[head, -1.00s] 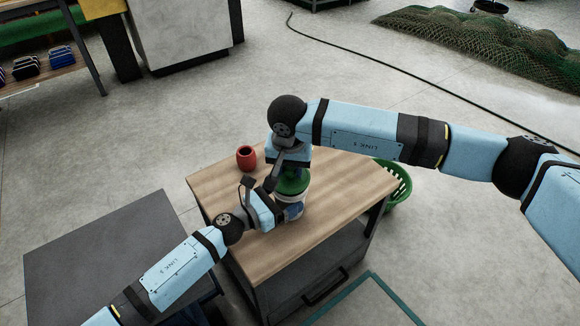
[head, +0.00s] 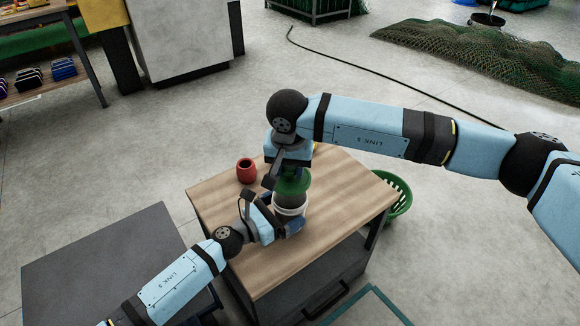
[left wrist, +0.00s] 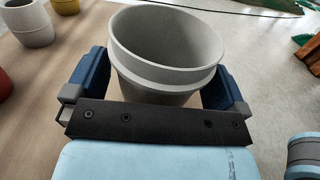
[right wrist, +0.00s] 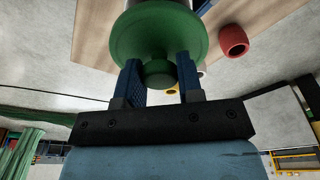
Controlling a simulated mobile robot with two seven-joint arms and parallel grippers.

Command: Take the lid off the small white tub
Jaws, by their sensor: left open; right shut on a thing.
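The small white tub (head: 290,201) stands on the wooden tabletop. In the left wrist view its mouth is open and it looks empty inside (left wrist: 165,45). The green lid (head: 294,182) is off the tub and held above it. It also shows in the right wrist view (right wrist: 155,35). My right gripper (right wrist: 158,72) is shut on the lid's round knob, fingers on either side. My left gripper (left wrist: 162,78) is open, with one blue finger on each side of the tub; I cannot tell whether they touch it. In the head view my left gripper (head: 281,216) partly hides the tub.
A red cup (head: 246,170) stands on the wooden table (head: 335,225) at the back left. A green basket (head: 397,195) is beside the table's right side. A dark grey table (head: 105,260) is at the left. The tabletop right of the tub is clear.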

